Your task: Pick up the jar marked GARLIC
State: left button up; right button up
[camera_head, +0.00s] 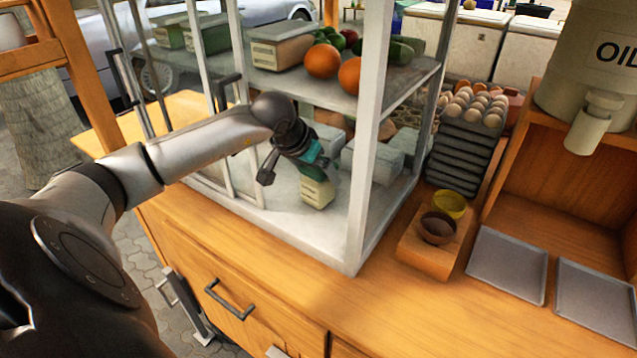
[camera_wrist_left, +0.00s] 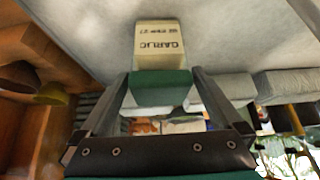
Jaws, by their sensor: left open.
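The GARLIC jar (camera_head: 317,192) has a cream body and a green lid. It stands on the lower shelf inside the glass cabinet. In the left wrist view the GARLIC jar (camera_wrist_left: 158,42) appears upside down, its label readable and its green lid towards me. My left gripper (camera_head: 302,176) reaches into the cabinet at the jar's lid. In the left wrist view my left gripper (camera_wrist_left: 161,80) is open, with one finger on each side of the lid. I cannot tell whether either finger touches it. My right gripper is not in view.
The cabinet's white front post (camera_head: 368,130) stands right of my gripper. The upper shelf holds oranges (camera_head: 322,61) and a pale box (camera_head: 281,52). Pale blocks (camera_head: 377,160) lie behind the jar. Egg trays (camera_head: 466,140), small bowls (camera_head: 449,204) and metal trays (camera_head: 508,262) are to the right.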

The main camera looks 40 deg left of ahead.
pick_arm(q)
jog(key=c, duration=1.5)
jog(key=shift+r, duration=0.1)
